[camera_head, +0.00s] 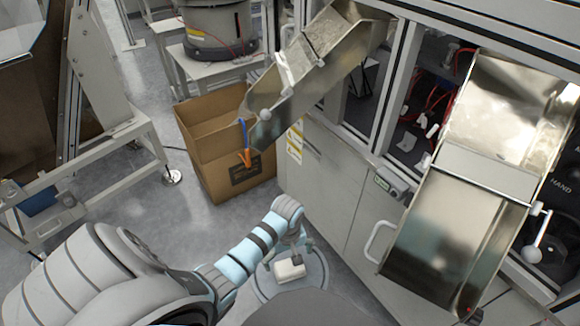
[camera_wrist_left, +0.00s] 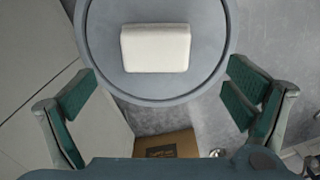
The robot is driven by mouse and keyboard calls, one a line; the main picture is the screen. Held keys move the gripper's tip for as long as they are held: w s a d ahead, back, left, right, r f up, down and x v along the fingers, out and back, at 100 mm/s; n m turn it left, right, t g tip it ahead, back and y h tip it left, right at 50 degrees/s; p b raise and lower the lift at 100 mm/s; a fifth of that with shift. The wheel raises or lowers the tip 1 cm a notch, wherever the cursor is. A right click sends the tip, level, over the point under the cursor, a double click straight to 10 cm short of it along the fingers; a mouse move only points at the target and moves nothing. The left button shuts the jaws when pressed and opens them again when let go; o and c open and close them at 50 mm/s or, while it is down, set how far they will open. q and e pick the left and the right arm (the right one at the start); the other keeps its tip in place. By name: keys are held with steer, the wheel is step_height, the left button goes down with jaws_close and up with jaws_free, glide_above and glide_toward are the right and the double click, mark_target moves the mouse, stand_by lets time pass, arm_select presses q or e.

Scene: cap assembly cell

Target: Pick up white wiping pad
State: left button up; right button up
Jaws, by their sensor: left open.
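The white wiping pad (camera_head: 289,270) lies on a round grey tray (camera_head: 318,272) low in front of me in the head view. In the left wrist view the pad (camera_wrist_left: 155,48) is a pale block with rounded corners, lying flat on the round tray (camera_wrist_left: 112,80). My left gripper (camera_head: 291,250) is close by the pad in the head view. In the left wrist view the left gripper (camera_wrist_left: 160,95) is open, its green-padded fingers wide apart on either side, with nothing between them. The pad is ahead of the fingertips. My right gripper does not show.
An open cardboard box (camera_head: 225,150) stands on the floor beyond the tray. A metal chute (camera_head: 310,65) slopes down above it. The machine cabinet (camera_head: 335,185) and a second chute (camera_head: 455,230) stand to the right.

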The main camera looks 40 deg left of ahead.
mark_target(290, 266)
arm_select(q)
step_height(290, 266, down, 3)
steer(key=shift+w+r+b, duration=0.1)
steer(key=shift+b, duration=0.35)
steer(key=f+b, duration=0.1)
steer(key=f, duration=0.1)
steer(key=f+b, duration=0.2)
steer(key=shift+w+d+f+b, duration=0.1)
steer(key=shift+w+f+b, duration=0.1)
steer(key=shift+f+b, duration=0.1)
steer(key=shift+f, duration=0.15)
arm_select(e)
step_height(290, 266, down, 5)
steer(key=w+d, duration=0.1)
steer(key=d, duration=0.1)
arm_select(q)
steer(key=shift+c, duration=0.4)
steer(key=c, duration=1.2)
steer(key=shift+r, duration=0.3)
steer(key=shift+r+p, duration=0.4)
steer(key=shift+p, duration=0.1)
step_height(290, 266, up, 19)
steer(key=p, duration=1)
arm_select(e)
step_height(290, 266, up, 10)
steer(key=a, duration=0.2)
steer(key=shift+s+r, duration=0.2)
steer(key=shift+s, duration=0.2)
